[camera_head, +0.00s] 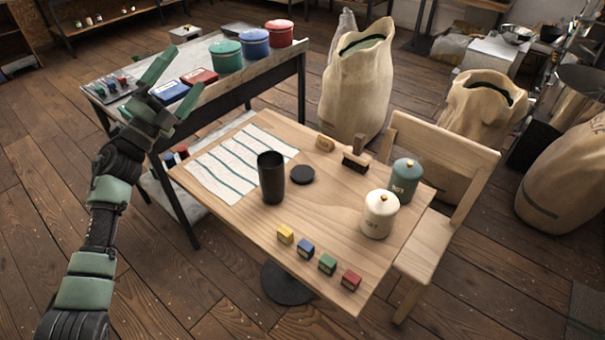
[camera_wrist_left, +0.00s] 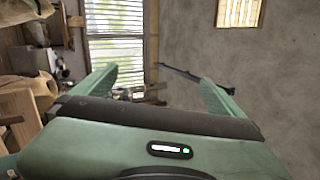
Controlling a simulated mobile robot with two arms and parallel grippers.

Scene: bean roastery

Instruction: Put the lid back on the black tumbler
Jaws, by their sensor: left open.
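The black tumbler (camera_head: 271,178) stands upright on the wooden table. Its top appears uncovered. A round black lid (camera_head: 302,175) lies flat on the table just to the right of the tumbler, apart from it. My left gripper (camera_head: 170,88) is open and empty, raised at the left in front of the side bench, well away from the tumbler and lid. My right gripper is in neither view.
A striped cloth (camera_head: 232,165) lies left of the tumbler. A brush (camera_head: 355,160), a white canister (camera_head: 380,214), a teal canister (camera_head: 405,180) and several small coloured blocks (camera_head: 306,248) share the wooden table (camera_head: 330,215). A chair (camera_head: 440,180) stands at the right, sacks (camera_head: 357,85) behind.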

